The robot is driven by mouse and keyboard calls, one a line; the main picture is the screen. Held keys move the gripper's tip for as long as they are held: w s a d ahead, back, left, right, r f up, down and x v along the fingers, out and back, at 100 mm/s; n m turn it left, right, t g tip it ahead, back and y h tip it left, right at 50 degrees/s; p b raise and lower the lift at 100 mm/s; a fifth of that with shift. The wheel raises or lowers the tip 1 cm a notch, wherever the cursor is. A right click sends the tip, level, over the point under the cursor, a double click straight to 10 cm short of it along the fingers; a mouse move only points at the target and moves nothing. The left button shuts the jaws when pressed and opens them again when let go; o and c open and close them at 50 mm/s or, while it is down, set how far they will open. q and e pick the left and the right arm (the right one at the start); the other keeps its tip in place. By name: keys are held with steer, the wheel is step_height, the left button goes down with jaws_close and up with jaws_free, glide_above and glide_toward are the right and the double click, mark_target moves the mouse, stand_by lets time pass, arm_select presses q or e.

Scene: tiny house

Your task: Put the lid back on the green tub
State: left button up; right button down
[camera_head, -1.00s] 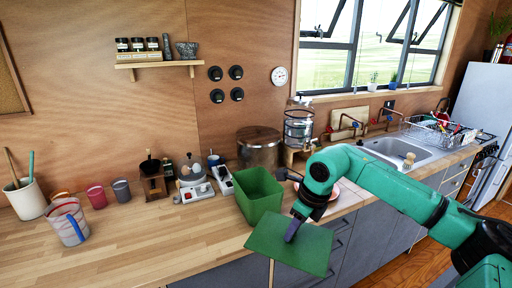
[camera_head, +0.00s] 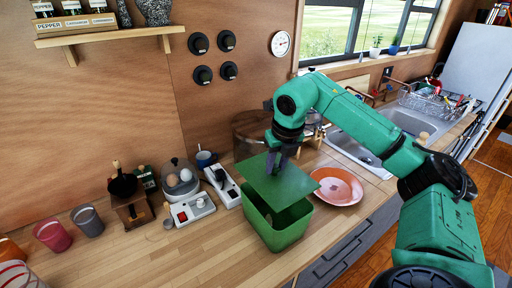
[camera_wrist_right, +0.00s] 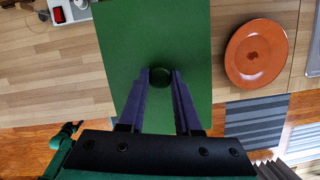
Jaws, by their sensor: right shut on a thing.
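The green tub (camera_head: 277,232) stands upright on the wooden counter near its front edge, with its mouth partly showing below the lid. The flat square green lid (camera_head: 262,182) is held just above the tub, shifted toward the back left and tilted. My right gripper (camera_head: 278,168) comes down from above and is shut on the lid's round knob. In the right wrist view the two fingers (camera_wrist_right: 160,84) close on the knob at the middle of the lid (camera_wrist_right: 125,35), which hides the tub there. My left gripper is not in view.
An orange plate (camera_head: 338,186) lies on the counter right of the tub. A power strip (camera_head: 222,184) and an egg cooker (camera_head: 181,180) stand to the left. A large brown pot (camera_head: 250,125) is behind. Bare counter (camera_head: 140,255) lies at the front left.

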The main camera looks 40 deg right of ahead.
mark_target(277, 176)
steer(key=shift+w+f, duration=0.1)
steer(key=shift+w, duration=0.45)
steer(key=shift+s, duration=0.25)
steer(key=s, duration=0.1)
steer(key=s+r, duration=0.1)
steer(key=s, duration=0.1)
steer(key=shift+r, duration=0.1)
steer(key=b+x, duration=0.2)
steer(key=x, duration=0.1)
steer(key=b+x, duration=0.1)
steer(key=shift+w+a+f, duration=0.15)
steer(key=shift+w+f, duration=0.1)
steer(key=shift+w, duration=0.1)
steer(key=shift+s+f+b, duration=0.25)
steer(key=shift+f+b, duration=0.85)
steer(key=shift+f, duration=0.1)
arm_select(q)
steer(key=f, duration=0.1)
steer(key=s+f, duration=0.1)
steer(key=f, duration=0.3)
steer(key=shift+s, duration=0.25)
arm_select(e)
steer(key=shift+w, duration=0.1)
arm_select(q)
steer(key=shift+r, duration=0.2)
arm_select(e)
steer(key=shift+f, duration=0.1)
